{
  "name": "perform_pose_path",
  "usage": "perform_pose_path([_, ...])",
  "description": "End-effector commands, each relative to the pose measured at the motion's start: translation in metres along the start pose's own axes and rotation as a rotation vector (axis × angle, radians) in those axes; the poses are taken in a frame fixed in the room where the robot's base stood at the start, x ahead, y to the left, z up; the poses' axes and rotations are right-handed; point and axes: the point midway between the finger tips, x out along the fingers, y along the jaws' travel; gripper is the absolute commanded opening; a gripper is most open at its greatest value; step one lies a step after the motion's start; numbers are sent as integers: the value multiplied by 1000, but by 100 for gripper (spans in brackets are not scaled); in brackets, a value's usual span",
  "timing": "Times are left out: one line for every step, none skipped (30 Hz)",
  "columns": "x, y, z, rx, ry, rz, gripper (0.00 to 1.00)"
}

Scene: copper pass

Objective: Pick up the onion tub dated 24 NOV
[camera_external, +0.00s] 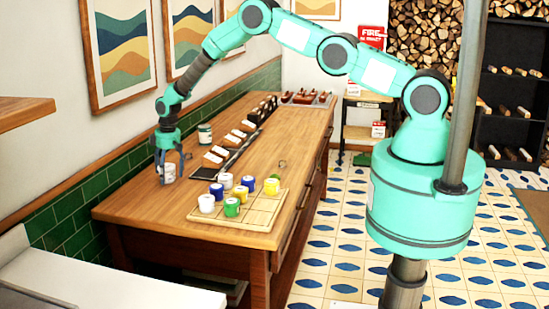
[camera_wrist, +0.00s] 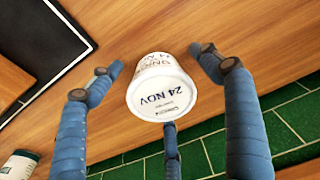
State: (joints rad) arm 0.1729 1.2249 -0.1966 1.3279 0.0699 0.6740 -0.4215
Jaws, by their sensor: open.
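The onion tub (camera_wrist: 160,92) is white, with "24 NOV" in dark print on its lid and more lettering on its side, where part of "ONION" can be read. In the external view the tub (camera_external: 168,173) stands on the wooden counter near the green tiled wall. My gripper (camera_external: 171,166) points down over it. In the wrist view my gripper's blue fingers (camera_wrist: 165,90) are spread around the tub, two on either side and one below it in the picture. Gaps show between the side fingers and the tub.
A wooden board (camera_external: 262,212) with several coloured tubs lies to the right on the counter (camera_external: 150,212). A dark tray (camera_external: 240,150) with brown items is behind. A green-and-white container (camera_external: 205,134) stands near the wall. The tiled wall (camera_wrist: 200,155) is close to the tub.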

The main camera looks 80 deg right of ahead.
Motion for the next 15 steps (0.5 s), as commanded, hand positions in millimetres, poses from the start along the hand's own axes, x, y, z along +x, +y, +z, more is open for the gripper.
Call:
perform_pose_path([0,0,0,0,0,0,78])
perform_pose_path([0,0,0,0,0,0,78])
perform_pose_path([0,0,0,0,0,0,78])
perform_pose_path([0,0,0,0,0,0,78])
perform_pose_path([0,0,0,0,0,0,78])
perform_pose_path([0,0,0,0,0,0,78])
perform_pose_path([0,0,0,0,0,0,78])
perform_pose_path([0,0,0,0,0,0,78])
perform_pose_path([0,0,0,0,0,0,72])
perform_pose_path([0,0,0,0,0,0,66])
perform_pose_path([0,0,0,0,0,0,60])
perform_pose_path([0,0,0,0,0,0,52])
perform_pose_path([0,0,0,0,0,0,46])
perform_pose_path([0,0,0,0,0,0,40])
perform_pose_path([0,0,0,0,0,0,32])
